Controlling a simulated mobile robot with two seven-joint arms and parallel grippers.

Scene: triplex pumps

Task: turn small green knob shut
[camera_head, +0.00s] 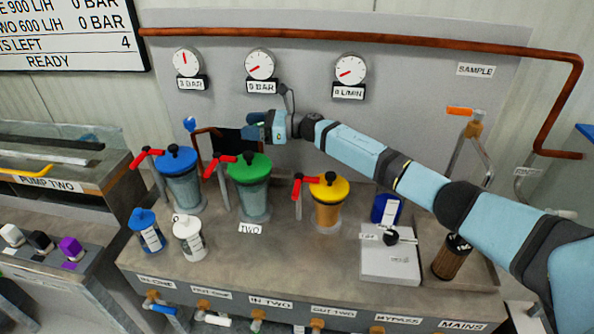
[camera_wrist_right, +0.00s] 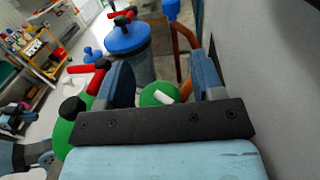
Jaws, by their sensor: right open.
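The small green knob (camera_wrist_right: 160,95) with a white mark on top shows in the right wrist view, in the space between my fingers. My right gripper (camera_wrist_right: 161,68) is open, one finger to either side of the knob; I cannot tell whether either touches it. In the head view my right gripper (camera_head: 262,128) is at the back panel, above and behind the green-lidded canister (camera_head: 250,172). I cannot make out the small knob there, behind the gripper. My left gripper is not in view.
The blue-lidded canister (camera_head: 180,165) with a red lever and the yellow-lidded canister (camera_head: 328,190) stand either side of the green-lidded one. A small blue knob (camera_wrist_right: 171,9) tops a copper pipe (camera_wrist_right: 184,38) beyond my fingers. The grey panel (camera_wrist_right: 252,60) is close on the right.

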